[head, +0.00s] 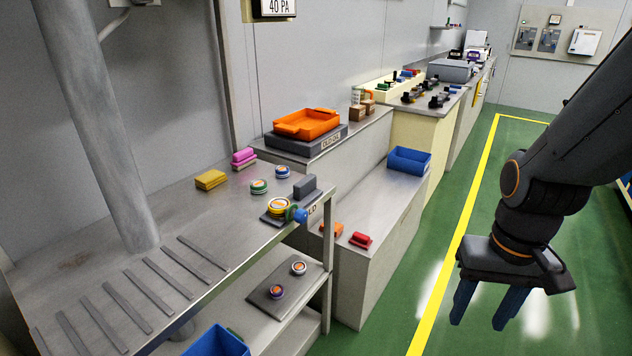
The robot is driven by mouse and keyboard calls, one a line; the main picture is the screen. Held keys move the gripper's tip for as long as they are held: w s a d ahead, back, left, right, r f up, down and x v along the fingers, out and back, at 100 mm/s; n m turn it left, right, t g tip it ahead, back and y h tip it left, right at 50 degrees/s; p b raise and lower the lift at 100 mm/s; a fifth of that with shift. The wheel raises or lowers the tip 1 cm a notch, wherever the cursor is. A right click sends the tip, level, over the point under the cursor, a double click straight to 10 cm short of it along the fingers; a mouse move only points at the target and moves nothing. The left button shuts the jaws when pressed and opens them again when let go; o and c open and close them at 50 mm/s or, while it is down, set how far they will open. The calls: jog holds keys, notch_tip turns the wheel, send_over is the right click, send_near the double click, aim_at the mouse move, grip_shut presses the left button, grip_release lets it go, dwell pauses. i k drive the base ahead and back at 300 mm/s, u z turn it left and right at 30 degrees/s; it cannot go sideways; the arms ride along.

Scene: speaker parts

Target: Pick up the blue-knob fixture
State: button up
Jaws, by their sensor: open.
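The blue-knob fixture sits near the right front corner of the steel bench (170,215). Its blue knob (300,215) faces the bench's front edge, and a grey upright block stands just behind it. A round yellow, orange and white part (279,207) is at the fixture's left, on or against it; I cannot tell which. My gripper (479,308) hangs at the right over the green floor, well apart from the bench. Its two blue fingers point down, spread and empty.
Yellow (210,180) and pink (243,157) blocks and small round parts lie behind the fixture. An orange tray (306,123) and a blue bin (408,161) stand on counters beyond. A lower shelf holds more round parts. The floor between my gripper and the counters is clear.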

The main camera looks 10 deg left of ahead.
aim_at(305, 191)
jog(key=i, duration=1)
jog(key=u, duration=0.75)
jog(key=i, duration=0.45)
jog(key=u, duration=0.35)
